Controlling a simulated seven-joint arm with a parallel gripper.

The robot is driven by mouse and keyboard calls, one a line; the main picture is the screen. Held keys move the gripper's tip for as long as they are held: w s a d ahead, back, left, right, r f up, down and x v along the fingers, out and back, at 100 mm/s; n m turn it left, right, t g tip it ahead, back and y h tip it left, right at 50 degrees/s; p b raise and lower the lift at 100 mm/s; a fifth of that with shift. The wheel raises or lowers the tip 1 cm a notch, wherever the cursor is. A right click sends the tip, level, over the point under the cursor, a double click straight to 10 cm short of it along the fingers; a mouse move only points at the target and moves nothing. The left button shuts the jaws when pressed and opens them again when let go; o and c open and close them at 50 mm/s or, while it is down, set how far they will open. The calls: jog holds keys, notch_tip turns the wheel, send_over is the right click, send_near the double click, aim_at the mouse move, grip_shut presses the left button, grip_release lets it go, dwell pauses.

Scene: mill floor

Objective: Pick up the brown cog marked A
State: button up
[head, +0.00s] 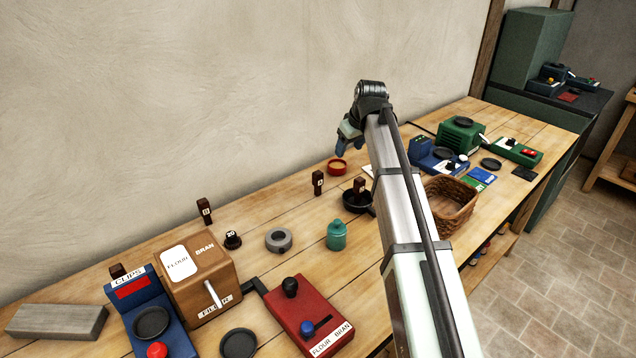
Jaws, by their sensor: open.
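A small dark brown upright piece (318,182) with a white label that looks like an A stands on the wooden bench, left of the black dish (356,203). A similar brown piece (360,188) with a pale label is in or just behind that dish; its letter is too small to read surely. Another brown piece (205,211), with a label that looks like B, stands further left near the wall. My gripper (345,150) is open, above the back of the bench, up and right of the piece that looks marked A. Its fingers are partly hidden.
A red ring dish (337,167) lies beneath my gripper. A teal bottle (336,235), grey ring (279,240) and black weight (232,240) stand in front. A wicker basket (450,205) is right of my arm. The wall (200,90) bounds the bench behind.

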jog(key=n, duration=0.1)
send_near(319, 173)
notch_tip(319, 173, up, 2)
jog(key=d, duration=0.1)
jog(key=g, duration=0.1)
jog(key=shift+y, duration=0.4)
jog(key=x, duration=1.3)
jog(key=shift+w+f, duration=0.1)
jog(key=shift+w, duration=0.15)
jog(key=shift+c, duration=0.4)
jog(key=c, duration=0.9)
jog(key=shift+c, duration=0.2)
